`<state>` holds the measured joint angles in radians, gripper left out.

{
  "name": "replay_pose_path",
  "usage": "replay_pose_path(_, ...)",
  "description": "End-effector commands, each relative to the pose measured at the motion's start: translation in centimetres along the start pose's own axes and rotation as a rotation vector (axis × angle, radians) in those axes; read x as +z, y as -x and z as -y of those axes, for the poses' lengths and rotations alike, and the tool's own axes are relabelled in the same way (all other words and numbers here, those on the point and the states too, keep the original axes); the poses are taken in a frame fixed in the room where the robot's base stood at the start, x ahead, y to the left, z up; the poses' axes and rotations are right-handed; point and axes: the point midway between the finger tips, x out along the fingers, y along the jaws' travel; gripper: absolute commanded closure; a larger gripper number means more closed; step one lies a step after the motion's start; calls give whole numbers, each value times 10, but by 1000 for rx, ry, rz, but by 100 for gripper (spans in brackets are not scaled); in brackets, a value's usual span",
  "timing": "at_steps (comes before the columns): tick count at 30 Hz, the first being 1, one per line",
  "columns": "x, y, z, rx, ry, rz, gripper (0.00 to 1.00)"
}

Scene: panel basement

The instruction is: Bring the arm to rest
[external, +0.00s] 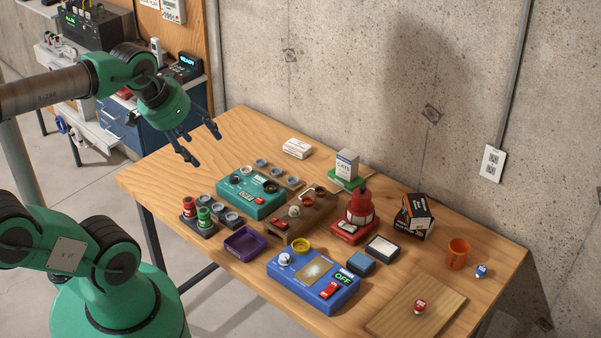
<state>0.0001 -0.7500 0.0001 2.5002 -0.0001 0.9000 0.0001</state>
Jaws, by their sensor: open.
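My gripper (201,143) is open and empty. Its two dark fingers are spread apart in the air near the far left corner of the wooden table (160,178). My green and grey arm reaches in from the left edge, bent at the wrist. The gripper appears clear of the things on the table.
A teal box (250,192), a red lantern-like device (359,210), a blue panel reading OFF (313,285), a purple tray (245,243) and an orange cup (457,254) stand on the table. A wooden board (400,312) lies front right. A concrete wall (330,70) rises behind.

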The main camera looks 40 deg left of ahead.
Motion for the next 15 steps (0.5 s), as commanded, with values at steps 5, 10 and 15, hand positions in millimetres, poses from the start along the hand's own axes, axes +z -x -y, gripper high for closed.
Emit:
replay_pose_path(5,17,-32,0,0,0,0,40)
replay_pose_path(10,24,-45,0,0,0,0,40)
replay_pose_path(15,26,-48,0,0,0,0,40)
